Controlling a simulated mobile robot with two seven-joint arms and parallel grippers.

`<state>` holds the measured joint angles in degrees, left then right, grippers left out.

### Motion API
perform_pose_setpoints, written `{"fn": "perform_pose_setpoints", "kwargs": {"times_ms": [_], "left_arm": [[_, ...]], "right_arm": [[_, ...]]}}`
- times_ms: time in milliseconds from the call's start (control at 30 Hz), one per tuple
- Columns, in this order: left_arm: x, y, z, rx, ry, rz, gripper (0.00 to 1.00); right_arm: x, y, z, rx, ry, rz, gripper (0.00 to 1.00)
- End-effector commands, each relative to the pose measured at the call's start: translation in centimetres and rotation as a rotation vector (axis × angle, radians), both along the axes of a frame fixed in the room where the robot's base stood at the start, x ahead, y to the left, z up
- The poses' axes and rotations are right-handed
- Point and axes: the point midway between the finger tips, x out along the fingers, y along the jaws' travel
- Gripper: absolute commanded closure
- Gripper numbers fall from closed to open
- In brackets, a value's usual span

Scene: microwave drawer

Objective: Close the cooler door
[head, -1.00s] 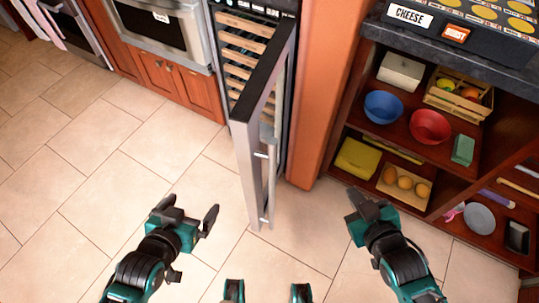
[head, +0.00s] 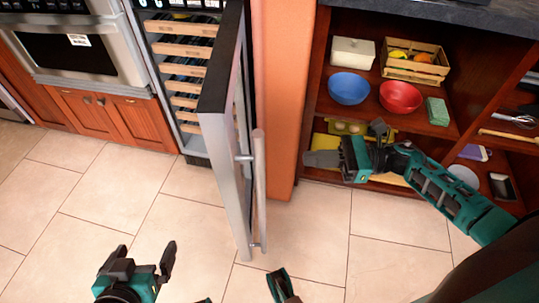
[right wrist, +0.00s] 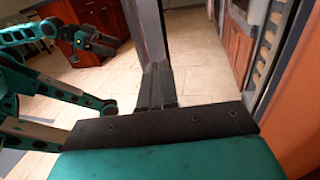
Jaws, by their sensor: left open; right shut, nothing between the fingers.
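The cooler door (head: 222,130) stands wide open, swung out toward me, with a dark top edge and a long silver handle (head: 259,190) on its right face. The cooler (head: 183,80), with wooden racks, is behind it to the left. My right gripper (head: 312,158) is shut and empty, to the right of the handle and apart from it, pointing left. Its dark fingers (right wrist: 157,85) also show in the right wrist view. My left gripper (head: 150,268) is open and empty over the floor, left of the door's lower end.
An orange panel (head: 283,90) stands between the cooler and an open shelf on the right. A blue bowl (head: 349,88) and red bowl (head: 400,97) sit on the shelf. An oven (head: 75,45) is at left. Tiled floor (head: 100,195) is clear left of the door.

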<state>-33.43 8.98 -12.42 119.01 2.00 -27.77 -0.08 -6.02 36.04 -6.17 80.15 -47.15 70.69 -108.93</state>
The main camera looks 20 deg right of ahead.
Motion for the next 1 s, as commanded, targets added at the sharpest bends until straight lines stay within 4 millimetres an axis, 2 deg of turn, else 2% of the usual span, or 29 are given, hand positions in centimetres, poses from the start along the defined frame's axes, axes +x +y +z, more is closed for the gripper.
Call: {"fn": "perform_pose_setpoints", "kwargs": {"times_ms": [167,400,600,800,1000], "left_arm": [[-0.1,-0.1,0.2,-0.002,0.002,0.0,0.0],[-0.3,-0.1,0.0,-0.005,0.009,0.003,0.0],[-0.4,-0.2,-0.1,-0.01,0.012,0.008,0.0],[-0.5,-0.2,-0.1,-0.01,0.012,0.009,0.0],[-0.4,-0.1,-0.1,-0.009,0.012,0.01,0.0]], "right_arm": [[1.1,2.8,0.2,0.006,0.0,0.0,1.0],[3.0,7.7,0.3,0.01,0.0,-0.002,1.0],[4.2,10.9,0.2,0.008,0.001,-0.002,1.0],[4.8,12.5,0.1,0.007,0.004,-0.003,1.0],[4.9,12.7,0.1,0.007,0.004,-0.003,1.0]]}}
